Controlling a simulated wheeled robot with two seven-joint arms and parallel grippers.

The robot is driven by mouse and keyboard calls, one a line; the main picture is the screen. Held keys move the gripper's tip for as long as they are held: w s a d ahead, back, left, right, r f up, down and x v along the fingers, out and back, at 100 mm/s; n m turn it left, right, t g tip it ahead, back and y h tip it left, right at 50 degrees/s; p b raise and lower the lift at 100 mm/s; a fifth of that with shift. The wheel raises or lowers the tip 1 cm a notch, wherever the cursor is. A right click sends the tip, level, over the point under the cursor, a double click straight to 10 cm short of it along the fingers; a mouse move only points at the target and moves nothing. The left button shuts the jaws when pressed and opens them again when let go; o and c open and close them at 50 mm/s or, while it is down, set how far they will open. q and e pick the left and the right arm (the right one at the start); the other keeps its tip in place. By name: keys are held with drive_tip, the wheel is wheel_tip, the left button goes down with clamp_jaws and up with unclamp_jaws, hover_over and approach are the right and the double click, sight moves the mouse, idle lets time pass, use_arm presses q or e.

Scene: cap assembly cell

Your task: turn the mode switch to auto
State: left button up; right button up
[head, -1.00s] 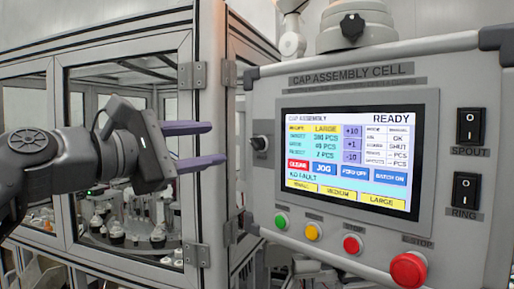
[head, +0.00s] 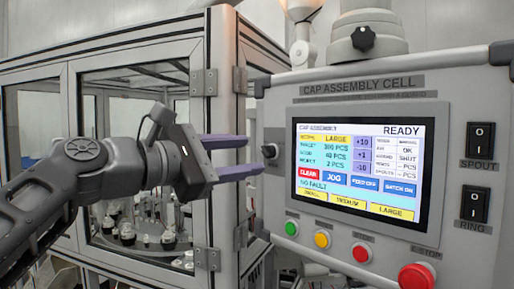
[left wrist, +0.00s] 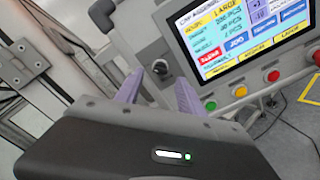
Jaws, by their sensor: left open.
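The mode switch (head: 270,151) is a small dark knob on the left edge of the control panel, left of the screen. It also shows in the left wrist view (left wrist: 160,67), in line with the space between my fingers. My left gripper (head: 262,156) is open and empty, with its two purple fingers pointing right at the knob. In the left wrist view my left gripper (left wrist: 158,78) has a finger on either side of the knob. I cannot tell whether they touch it. The screen (head: 360,170) reads READY, and its mode line seems to say MANUAL. My right gripper is not in view.
The grey control panel (head: 275,215) carries green, yellow and red buttons below the screen, with a large red stop button (head: 416,276) at the lower right. SPOUT and RING rocker switches (head: 478,140) are at the right. A glazed machine enclosure (head: 222,120) stands behind my left arm.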

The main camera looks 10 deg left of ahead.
sight(263, 153)
use_arm(q)
drive_tip(key=shift+p+x, duration=0.55)
drive_tip(key=shift+x, duration=1.3)
clamp_jaws()
